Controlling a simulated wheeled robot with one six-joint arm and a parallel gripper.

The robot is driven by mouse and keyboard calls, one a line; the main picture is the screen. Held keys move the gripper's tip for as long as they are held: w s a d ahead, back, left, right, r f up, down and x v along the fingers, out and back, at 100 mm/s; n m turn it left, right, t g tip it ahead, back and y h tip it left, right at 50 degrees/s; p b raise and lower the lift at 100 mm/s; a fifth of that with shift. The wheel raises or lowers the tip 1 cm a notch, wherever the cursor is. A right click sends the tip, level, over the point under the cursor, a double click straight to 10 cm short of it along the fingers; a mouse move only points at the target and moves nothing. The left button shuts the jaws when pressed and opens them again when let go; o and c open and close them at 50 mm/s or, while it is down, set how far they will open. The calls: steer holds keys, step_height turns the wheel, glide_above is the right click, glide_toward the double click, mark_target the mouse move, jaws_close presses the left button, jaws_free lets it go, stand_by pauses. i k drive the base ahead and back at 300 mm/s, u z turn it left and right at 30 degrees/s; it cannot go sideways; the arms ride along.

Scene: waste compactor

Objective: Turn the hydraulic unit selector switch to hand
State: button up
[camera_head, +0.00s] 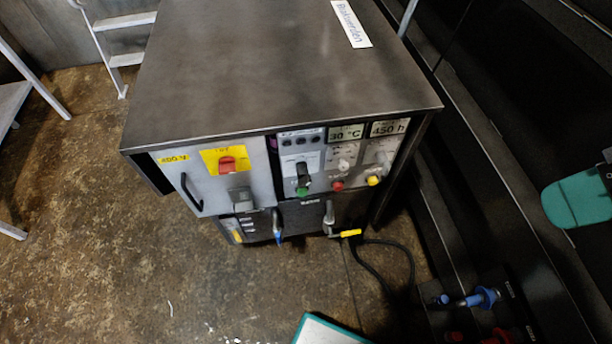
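The hydraulic unit appears to be the dark metal cabinet (290,60) in the middle, with its control panel (315,150) on the front face below the top edge. A black switch knob (302,172) sticks out of the panel's left part, just above a green button (303,191). It looks like a selector switch, but its labels are too small to read and I cannot tell its position. Smaller knobs (343,165) sit to its right, above a red button (337,186) and a yellow button (373,180). My gripper is not in view.
A red main switch (227,164) on a yellow plate and a black handle (190,192) are left of the panel. Lever valves (329,214) and a black hose (385,245) are below. Metal steps (125,40) stand at back left. Brown floor (110,260) is clear at front left.

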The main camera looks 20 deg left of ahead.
mark_target(304, 178)
steer(key=z, duration=1.3)
steer(key=k, duration=0.85)
steer(key=u, duration=1.3)
